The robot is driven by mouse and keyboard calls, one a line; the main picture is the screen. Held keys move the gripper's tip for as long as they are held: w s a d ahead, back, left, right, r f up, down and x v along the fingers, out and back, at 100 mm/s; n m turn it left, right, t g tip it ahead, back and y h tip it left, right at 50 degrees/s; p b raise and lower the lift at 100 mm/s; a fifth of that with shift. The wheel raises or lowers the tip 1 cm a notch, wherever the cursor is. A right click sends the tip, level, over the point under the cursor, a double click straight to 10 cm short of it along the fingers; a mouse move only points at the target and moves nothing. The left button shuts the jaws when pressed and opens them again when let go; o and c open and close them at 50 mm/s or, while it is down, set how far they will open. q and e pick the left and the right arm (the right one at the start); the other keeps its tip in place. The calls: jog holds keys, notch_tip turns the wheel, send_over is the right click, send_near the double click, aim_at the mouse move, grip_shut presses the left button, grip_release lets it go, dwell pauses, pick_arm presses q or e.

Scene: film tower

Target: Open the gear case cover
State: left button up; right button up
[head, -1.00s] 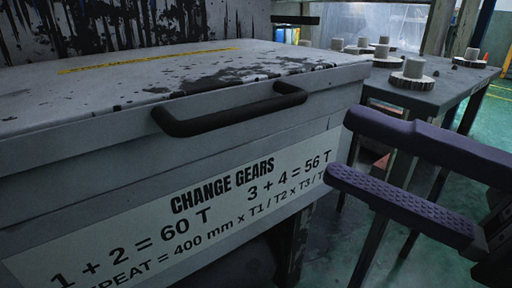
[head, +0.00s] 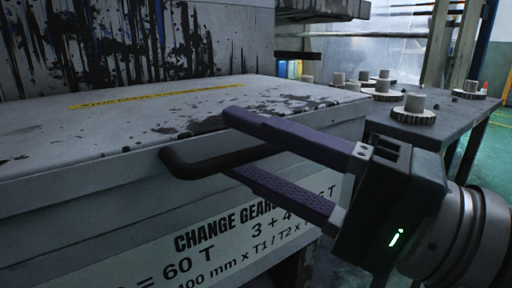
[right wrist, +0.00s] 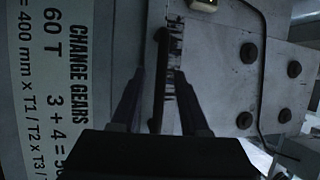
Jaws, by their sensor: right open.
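The gear case cover (head: 120,125) is a grey, stained lid with a yellow strip on top. It looks closed on the case. A black bar handle (head: 190,165) is fixed along its front edge. My right gripper (head: 232,145) is open, with one purple finger above the handle and one below it. The fingers overlap the right part of the handle in the head view; contact cannot be told. In the right wrist view the handle (right wrist: 161,75) runs between the two fingers (right wrist: 160,75). My left gripper is not in view.
The case front carries a white "CHANGE GEARS" label (head: 190,265). A dark table (head: 450,115) with several gears (head: 413,110) stands at the right. A stained upright panel (head: 140,45) rises behind the cover. A ledge (head: 320,10) juts out at the top.

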grip_shut()
dwell(1.3)
